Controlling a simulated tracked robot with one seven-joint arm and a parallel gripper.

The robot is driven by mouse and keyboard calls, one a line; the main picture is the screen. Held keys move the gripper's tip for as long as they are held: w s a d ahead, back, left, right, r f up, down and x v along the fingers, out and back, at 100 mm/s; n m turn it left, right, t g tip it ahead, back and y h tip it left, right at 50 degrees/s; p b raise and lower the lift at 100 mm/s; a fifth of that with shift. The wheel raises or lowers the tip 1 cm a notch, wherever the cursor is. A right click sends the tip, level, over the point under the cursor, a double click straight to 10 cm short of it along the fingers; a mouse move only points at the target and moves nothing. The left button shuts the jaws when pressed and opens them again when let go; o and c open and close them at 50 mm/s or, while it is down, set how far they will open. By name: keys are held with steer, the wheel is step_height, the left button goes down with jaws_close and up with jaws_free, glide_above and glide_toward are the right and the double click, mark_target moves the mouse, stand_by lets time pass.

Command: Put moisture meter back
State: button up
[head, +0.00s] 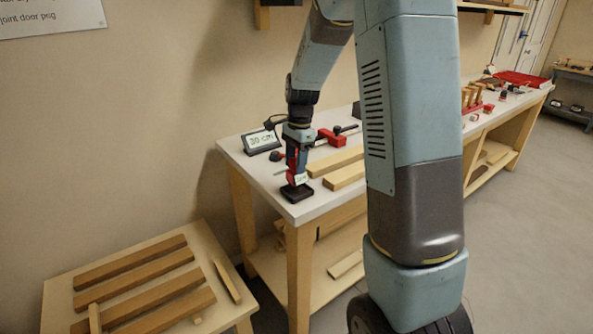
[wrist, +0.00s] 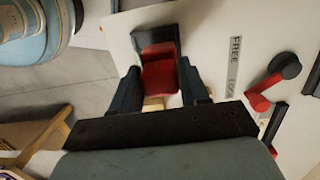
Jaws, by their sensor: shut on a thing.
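The moisture meter (head: 294,173) is a red and dark upright tool at the near left corner of the white bench. My gripper (head: 297,155) points down and is shut on it from above. In the wrist view the red meter (wrist: 160,78) sits between the two dark fingers of my gripper (wrist: 161,92). A black holder (head: 297,193) lies on the bench right under the meter. In the wrist view the dark holder (wrist: 155,38) shows just past the meter. I cannot tell whether the meter's lower end is in the holder or just above it.
A small display reading 30 cm (head: 261,141) stands at the bench's back left. A red and black clamp (head: 333,136) and wooden strips (head: 340,165) lie to the right. A lower table (head: 150,285) with wooden slats stands at front left.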

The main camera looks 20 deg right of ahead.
step_height(320, 180, down, 3)
steer(key=shift+f, duration=0.1)
steer(key=o, duration=1.2)
steer(key=shift+c, duration=0.2)
